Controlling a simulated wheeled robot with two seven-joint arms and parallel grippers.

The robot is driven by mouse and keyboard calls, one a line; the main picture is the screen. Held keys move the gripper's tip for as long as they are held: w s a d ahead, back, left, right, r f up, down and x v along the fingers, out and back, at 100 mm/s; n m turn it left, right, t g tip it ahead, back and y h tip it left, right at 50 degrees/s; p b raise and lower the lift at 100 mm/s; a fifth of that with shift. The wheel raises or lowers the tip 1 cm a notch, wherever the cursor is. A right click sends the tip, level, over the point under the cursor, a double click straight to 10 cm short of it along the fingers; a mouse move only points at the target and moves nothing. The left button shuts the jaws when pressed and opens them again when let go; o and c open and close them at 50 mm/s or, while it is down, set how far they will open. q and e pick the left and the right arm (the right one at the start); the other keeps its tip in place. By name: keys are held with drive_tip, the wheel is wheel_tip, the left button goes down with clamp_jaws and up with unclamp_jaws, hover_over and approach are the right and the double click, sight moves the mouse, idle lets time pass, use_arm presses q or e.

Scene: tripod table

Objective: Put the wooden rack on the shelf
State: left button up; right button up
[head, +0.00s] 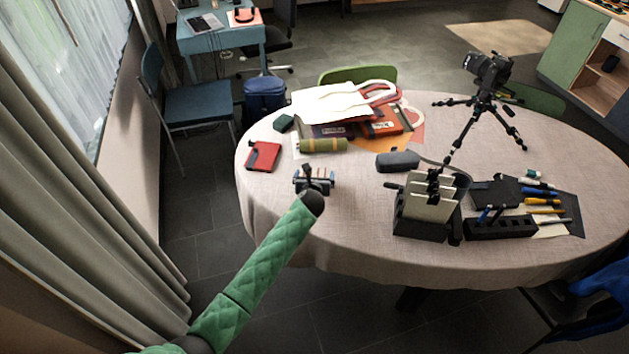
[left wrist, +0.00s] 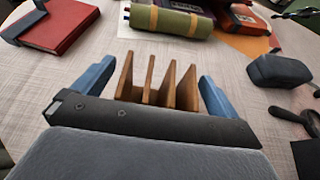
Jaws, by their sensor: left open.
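The wooden rack (left wrist: 187,88), small and brown with several upright slats, stands on the table. In the left wrist view it is between the two blue fingers of my left gripper (left wrist: 157,75). The fingers are apart, with a gap visible on either side of the rack. In the head view my left gripper (head: 315,180) is over the table's near left part and hides most of the rack (head: 322,173). A cabinet (head: 589,62) with an open wooden compartment is at the far right; I cannot tell whether this is the shelf. My right gripper is not in view.
On the table (head: 350,225) are a red book (head: 263,156), a green roll (head: 323,145), a dark grey case (head: 398,161), a black holder with cream cards (head: 420,226), a camera tripod (head: 487,100) and tools (head: 540,205). A chair (head: 190,105) stands at the left.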

use_arm(q)
drive_tip(key=shift+w+f, duration=0.15)
drive_tip(key=c, duration=1.2)
drive_tip(key=shift+c, duration=0.2)
drive_tip(key=shift+r, duration=0.2)
